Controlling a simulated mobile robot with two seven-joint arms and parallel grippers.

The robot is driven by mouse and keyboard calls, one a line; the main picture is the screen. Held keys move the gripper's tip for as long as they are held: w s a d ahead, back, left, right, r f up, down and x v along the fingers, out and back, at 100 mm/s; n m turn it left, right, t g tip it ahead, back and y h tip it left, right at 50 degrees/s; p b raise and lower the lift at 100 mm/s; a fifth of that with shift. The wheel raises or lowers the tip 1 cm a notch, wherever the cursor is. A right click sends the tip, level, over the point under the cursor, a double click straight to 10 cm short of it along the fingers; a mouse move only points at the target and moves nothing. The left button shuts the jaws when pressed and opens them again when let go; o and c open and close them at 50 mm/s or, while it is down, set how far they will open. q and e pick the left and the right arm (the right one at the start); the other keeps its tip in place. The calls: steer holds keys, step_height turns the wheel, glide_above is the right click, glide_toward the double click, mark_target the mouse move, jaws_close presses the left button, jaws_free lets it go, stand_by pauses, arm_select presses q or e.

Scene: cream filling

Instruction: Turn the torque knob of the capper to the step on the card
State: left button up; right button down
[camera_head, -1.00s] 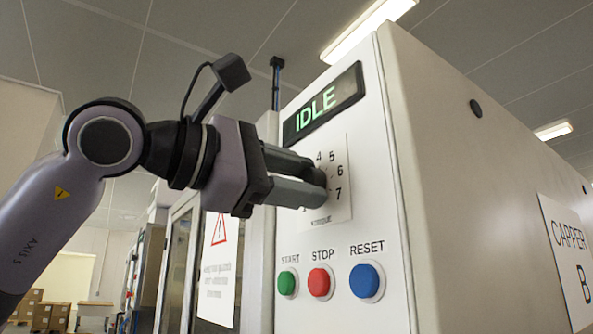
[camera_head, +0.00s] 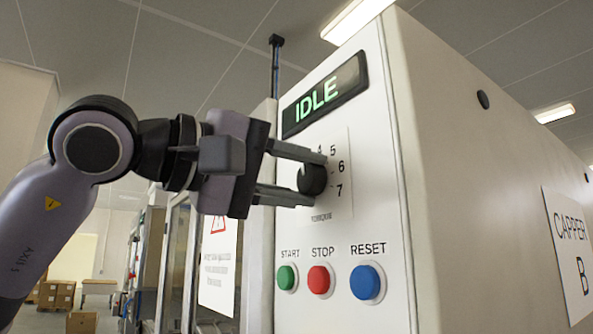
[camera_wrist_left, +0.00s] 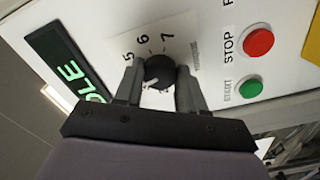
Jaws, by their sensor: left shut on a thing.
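The black torque knob (camera_head: 313,179) sits on a white dial plate (camera_head: 342,205) on the front of the capper (camera_head: 385,215). In the left wrist view the knob (camera_wrist_left: 159,71) sits between the two fingertips (camera_wrist_left: 159,84). I cannot tell which number the knob points to. No step card is in view. My right gripper is not in view.
A display (camera_head: 324,95) above the dial reads IDLE. Green START (camera_head: 287,278), red STOP (camera_head: 320,281) and blue RESET (camera_head: 366,282) buttons lie below it. A sign (camera_head: 569,250) on the side reads CAPPER B. A warning sign (camera_head: 217,270) hangs at the left.

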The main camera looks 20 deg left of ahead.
arm_select(q)
steer(key=m, duration=0.5)
steer(key=shift+m, duration=0.3)
steer(key=m, duration=0.4)
steer(key=shift+f+m, duration=0.15)
steer(key=shift+m, duration=0.25)
steer(key=o, duration=1.1)
steer(key=shift+c, duration=0.2)
steer(key=shift+s+a, duration=0.1)
steer(key=b+v, duration=0.1)
steer(key=v, duration=0.6)
steer(key=shift+b, duration=0.4)
